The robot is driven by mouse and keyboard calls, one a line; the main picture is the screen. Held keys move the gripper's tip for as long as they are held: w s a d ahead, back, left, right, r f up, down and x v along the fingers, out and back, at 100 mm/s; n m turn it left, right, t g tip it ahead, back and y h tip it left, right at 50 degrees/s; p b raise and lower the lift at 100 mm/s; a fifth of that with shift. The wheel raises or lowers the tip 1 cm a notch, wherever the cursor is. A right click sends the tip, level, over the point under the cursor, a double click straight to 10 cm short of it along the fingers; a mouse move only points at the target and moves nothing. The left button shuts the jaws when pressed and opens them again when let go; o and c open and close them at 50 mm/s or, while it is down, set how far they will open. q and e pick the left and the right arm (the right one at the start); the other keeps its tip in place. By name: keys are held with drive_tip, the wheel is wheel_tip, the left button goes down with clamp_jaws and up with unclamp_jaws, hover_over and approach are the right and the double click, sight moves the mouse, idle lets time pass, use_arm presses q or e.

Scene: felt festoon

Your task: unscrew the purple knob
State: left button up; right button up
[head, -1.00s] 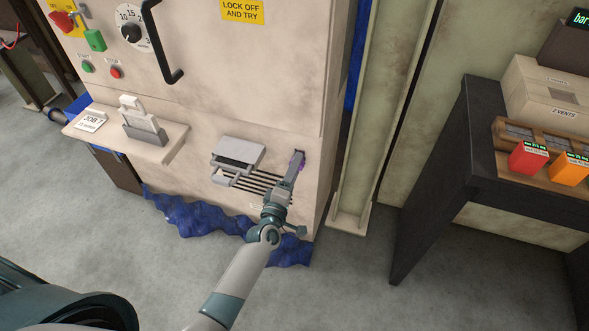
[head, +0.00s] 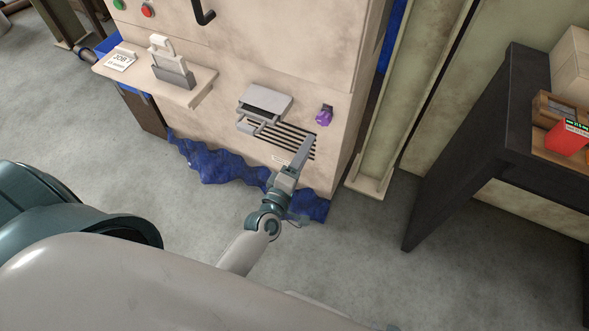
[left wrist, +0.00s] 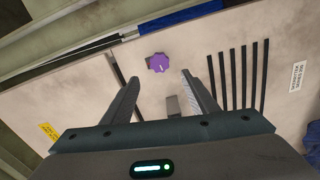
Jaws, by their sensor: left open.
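The purple knob (head: 324,115) sits on the lower right of the beige cabinet's front panel, right of the slotted vent. It also shows in the left wrist view (left wrist: 159,63), ahead of the fingertips and roughly between them. My left gripper (head: 308,142) is just below the knob in the head view, apart from it. In the left wrist view its two fingers (left wrist: 160,82) are spread, with nothing between them. My right gripper is not in view.
The slotted vent (head: 290,139) and a grey box-like fitting (head: 265,102) are left of the knob. Blue crumpled sheeting (head: 215,166) lies along the cabinet's foot. A dark table (head: 500,130) stands at right, with open grey floor before it.

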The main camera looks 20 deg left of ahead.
use_arm(q)
drive_tip(key=s, duration=0.6)
drive_tip(key=shift+s+b, duration=0.2)
drive_tip(key=shift+b, duration=0.1)
use_arm(e)
drive_tip(key=shift+s+d+f+g, duration=0.1)
drive_tip(key=shift+s+f+g, duration=0.05)
drive_tip(key=shift+s+g, duration=0.2)
use_arm(q)
drive_tip(key=shift+a, duration=0.1)
